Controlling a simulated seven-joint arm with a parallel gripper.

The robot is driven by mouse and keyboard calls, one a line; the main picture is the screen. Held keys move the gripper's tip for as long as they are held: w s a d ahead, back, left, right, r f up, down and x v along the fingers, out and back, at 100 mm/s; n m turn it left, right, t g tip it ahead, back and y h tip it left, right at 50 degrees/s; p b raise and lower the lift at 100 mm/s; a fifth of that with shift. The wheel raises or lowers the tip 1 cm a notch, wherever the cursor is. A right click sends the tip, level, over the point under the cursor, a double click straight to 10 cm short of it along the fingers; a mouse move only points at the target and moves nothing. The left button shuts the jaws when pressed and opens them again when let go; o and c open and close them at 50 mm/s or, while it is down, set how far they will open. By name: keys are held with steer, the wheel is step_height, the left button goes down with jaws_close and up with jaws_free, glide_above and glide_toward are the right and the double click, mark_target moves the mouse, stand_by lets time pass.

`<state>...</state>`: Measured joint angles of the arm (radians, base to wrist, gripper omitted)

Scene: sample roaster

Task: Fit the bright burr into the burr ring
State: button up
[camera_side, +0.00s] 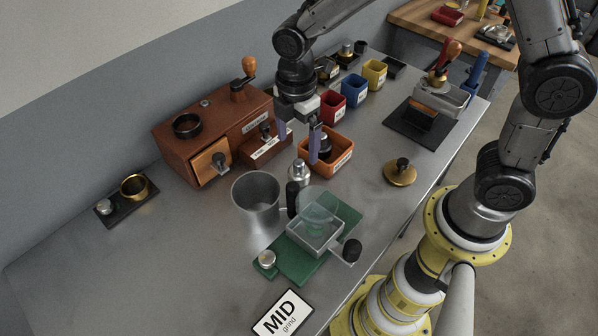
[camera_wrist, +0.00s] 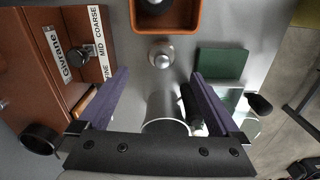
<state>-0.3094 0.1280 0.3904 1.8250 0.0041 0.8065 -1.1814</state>
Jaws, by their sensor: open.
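The bright burr, a small silver piece with a rounded knob on top (camera_side: 299,173), stands upright on the steel bench behind a metal cup. In the wrist view the bright burr (camera_wrist: 161,54) lies just beyond and between my fingertips, apart from them. My gripper (camera_side: 299,146) hangs above and slightly behind it, with its purple fingers spread and nothing between them. A black ring (camera_side: 187,124) sits on top of the brown wooden grinder, and a brass ring (camera_side: 134,186) stands on a dark plate at left. I cannot tell which is the burr ring.
The steel cup (camera_side: 256,196) and a green board with a clear box (camera_side: 315,229) stand close in front of the burr. An orange bin (camera_side: 343,163) holding a dark piece is behind it. A brass lid (camera_side: 399,172) lies right. The front left bench is clear.

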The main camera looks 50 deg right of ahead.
mark_target(298, 162)
steer(key=f, duration=0.7)
steer(key=shift+s+f, duration=0.15)
steer(key=shift+s, duration=0.05)
jaws_close()
stand_by(0.4)
